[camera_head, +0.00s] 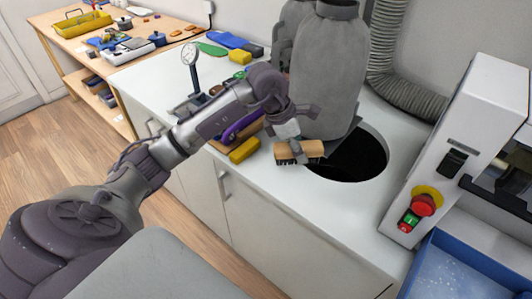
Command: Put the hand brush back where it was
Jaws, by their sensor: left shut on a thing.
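The hand brush (312,149) has a light wooden back and dark bristles. It is at the front left edge of the dark round opening (352,160) in the white counter. My left gripper (291,137) reaches in from the left and is shut on the brush from above. The fingers hide part of the brush's back. I cannot tell whether the bristles touch the counter. My right gripper is not in view.
A gauge (190,56), a ribbed hose (412,92), a machine with a red button (424,204) and a blue bin (455,272) surround the counter (290,205).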

